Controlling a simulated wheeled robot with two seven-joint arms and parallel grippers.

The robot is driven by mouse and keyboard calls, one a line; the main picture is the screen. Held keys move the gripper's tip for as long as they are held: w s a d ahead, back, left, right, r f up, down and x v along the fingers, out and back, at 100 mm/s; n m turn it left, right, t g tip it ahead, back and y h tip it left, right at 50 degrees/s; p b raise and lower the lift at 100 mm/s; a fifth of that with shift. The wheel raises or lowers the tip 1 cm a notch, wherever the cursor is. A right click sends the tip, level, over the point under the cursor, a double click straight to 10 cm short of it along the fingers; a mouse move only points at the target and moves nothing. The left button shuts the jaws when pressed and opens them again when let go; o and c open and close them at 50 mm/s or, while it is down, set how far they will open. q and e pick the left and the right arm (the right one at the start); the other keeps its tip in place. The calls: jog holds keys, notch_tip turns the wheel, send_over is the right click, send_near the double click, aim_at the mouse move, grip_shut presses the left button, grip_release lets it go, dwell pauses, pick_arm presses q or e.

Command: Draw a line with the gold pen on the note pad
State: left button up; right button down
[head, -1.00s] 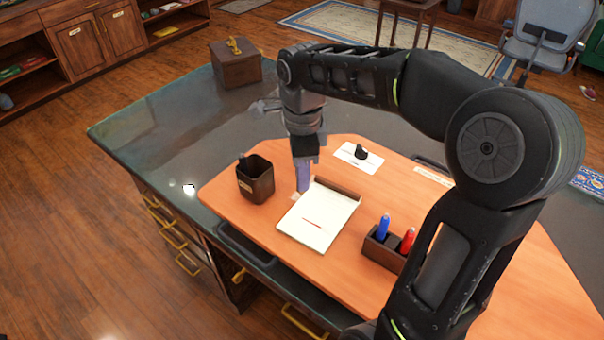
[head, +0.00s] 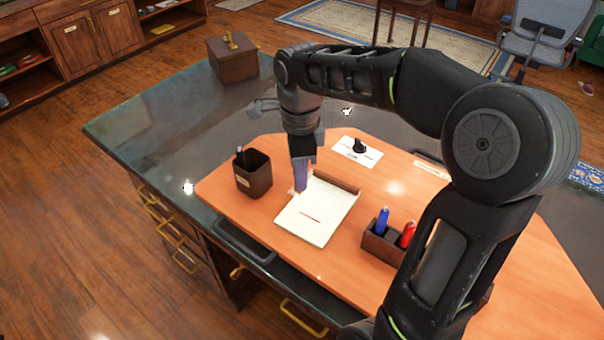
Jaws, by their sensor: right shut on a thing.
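The note pad (head: 316,222) lies on the orange desk mat, white with a dark band along its far edge. A short red line shows on its page. My right gripper (head: 301,188) points down at the pad's far left edge and is shut. A small pale bit shows at its fingertips, which I take for the gold pen; the rest of it is hidden by the fingers. I cannot tell whether its tip touches the pad or the mat. My left gripper is not in view.
A dark pen cup (head: 256,182) with a dark pen stands left of the pad. A holder (head: 381,246) with blue and red pens stands right of it. A white card (head: 368,157) with a black object lies behind. A wooden box (head: 233,63) stands at the far left corner.

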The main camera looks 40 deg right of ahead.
jog(key=shift+f+b, duration=1.55)
jog(key=shift+f, duration=0.85)
jog(key=shift+f+b, duration=0.45)
jog(key=shift+f, duration=0.15)
jog(key=shift+s, duration=0.2)
jog(key=shift+s+d+r, duration=0.1)
jog(key=shift+s+d, duration=0.15)
jog(key=shift+s, duration=0.25)
jog(key=shift+s, duration=0.15)
jog(key=shift+s+d, duration=0.25)
jog(key=shift+s, duration=0.2)
jog(key=shift+s, duration=0.1)
jog(key=shift+s+d+b, duration=0.25)
jog(key=shift+s+b, duration=0.05)
jog(key=shift+s, duration=0.3)
